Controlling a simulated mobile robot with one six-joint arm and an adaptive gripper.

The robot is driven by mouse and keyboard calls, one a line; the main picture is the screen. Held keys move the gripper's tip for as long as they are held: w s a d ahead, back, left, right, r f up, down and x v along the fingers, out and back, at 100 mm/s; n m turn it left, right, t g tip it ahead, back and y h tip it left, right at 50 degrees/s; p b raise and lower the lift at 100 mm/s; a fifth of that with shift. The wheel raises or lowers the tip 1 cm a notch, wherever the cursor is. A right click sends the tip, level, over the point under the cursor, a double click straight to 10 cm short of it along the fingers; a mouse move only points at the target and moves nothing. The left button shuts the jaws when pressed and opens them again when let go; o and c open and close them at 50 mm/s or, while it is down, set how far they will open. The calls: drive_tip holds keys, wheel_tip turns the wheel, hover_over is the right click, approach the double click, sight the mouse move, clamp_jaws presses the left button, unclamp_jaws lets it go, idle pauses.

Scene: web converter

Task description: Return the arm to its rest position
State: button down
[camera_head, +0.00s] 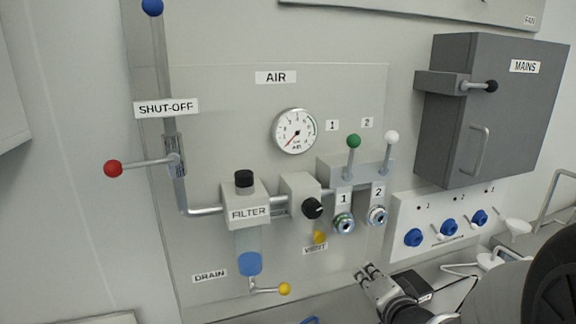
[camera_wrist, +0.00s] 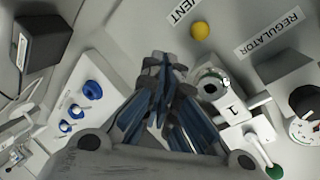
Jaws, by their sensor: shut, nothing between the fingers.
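My gripper (camera_head: 370,272) is at the lower right of the head view, below the air panel (camera_head: 352,90) and left of the blue-knobbed strip. Its fingers are together and hold nothing. In the wrist view the gripper (camera_wrist: 166,62) points up the picture with its fingertips together, in front of the panel. The fingers appear next to the port marked 1 (camera_wrist: 211,84); whether they touch it I cannot tell. My arm comes in from the lower right of the head view and hides part of the surface there.
A white strip (camera_head: 402,212) with blue knobs stands right of the panel, below the grey MAINS box (camera_head: 470,130). Levers with a green ball (camera_head: 354,141) and a white ball (camera_head: 391,137) stick out. The yellow drain handle (camera_head: 285,289) is left of my gripper.

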drive_tip(key=s+a+r+n+g, duration=0.1)
drive_tip(key=s+n+g, duration=0.4)
drive_tip(key=s, duration=0.9)
drive_tip(key=s+a+r+n+g+h, duration=0.1)
drive_tip(key=s+a+n+g, duration=0.2)
drive_tip(key=s, duration=1.2)
drive_tip(key=shift+r+n+g+h, duration=0.3)
drive_tip(key=shift+n+g, duration=0.6)
drive_tip(key=shift+n, duration=0.2)
